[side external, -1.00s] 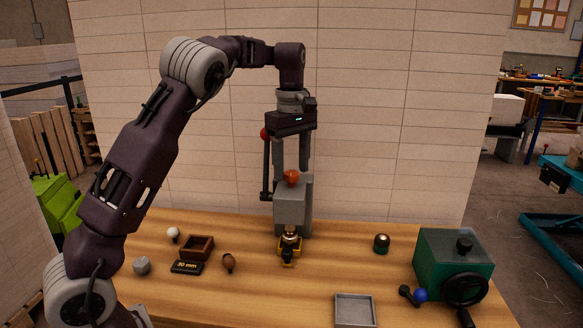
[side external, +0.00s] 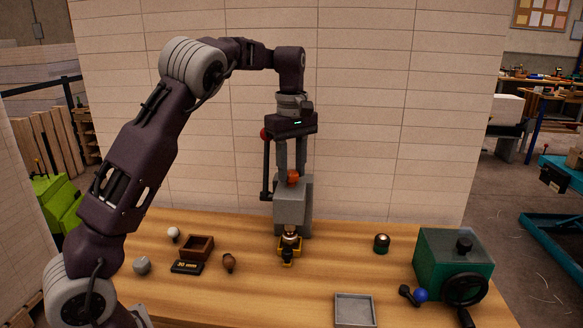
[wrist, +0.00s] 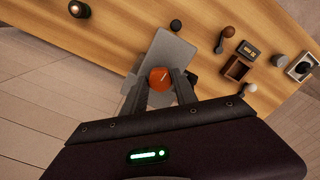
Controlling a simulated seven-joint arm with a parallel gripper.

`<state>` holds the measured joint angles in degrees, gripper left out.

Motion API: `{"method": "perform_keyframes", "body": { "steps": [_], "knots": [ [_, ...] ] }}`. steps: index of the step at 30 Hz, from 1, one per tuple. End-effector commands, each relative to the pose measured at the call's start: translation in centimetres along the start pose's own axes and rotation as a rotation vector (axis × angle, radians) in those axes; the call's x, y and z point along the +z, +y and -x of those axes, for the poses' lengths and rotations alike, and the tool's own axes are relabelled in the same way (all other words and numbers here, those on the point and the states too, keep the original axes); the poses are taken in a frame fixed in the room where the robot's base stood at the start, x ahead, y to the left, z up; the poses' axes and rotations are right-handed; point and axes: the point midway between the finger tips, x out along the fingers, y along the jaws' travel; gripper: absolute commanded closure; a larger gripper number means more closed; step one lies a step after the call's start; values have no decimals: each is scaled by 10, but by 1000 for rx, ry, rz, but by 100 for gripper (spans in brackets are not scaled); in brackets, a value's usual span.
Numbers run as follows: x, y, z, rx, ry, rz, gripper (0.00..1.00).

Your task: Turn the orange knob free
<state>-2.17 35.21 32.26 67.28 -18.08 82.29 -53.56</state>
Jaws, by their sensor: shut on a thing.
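The orange knob (side external: 293,176) sits on top of a grey block-shaped fixture (side external: 290,207) standing on the table. In the wrist view the round orange knob (wrist: 160,80) shows a pale line on its top and lies between my two fingertips. My gripper (side external: 291,174) points straight down from above and is shut on the knob, one finger on each side. It also shows in the wrist view (wrist: 161,86). The underside of the knob, where it meets the fixture, is hidden.
A lever with a red ball (side external: 265,134) rises at the fixture's left. A yellow-and-black piece (side external: 289,250) stands in front. A green box with a handwheel (side external: 453,264) is at right, a grey tray (side external: 355,310) in front. A wooden box (side external: 197,247) and small knobs lie left.

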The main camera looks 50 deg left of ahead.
Motion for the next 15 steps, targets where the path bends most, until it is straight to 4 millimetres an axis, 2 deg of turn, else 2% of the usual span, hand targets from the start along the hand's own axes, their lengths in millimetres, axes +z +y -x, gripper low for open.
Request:
{"method": "perform_keyframes", "body": {
  "steps": [15],
  "knots": [
    [0,0,1,2,0,-446,100]
  ]
}}
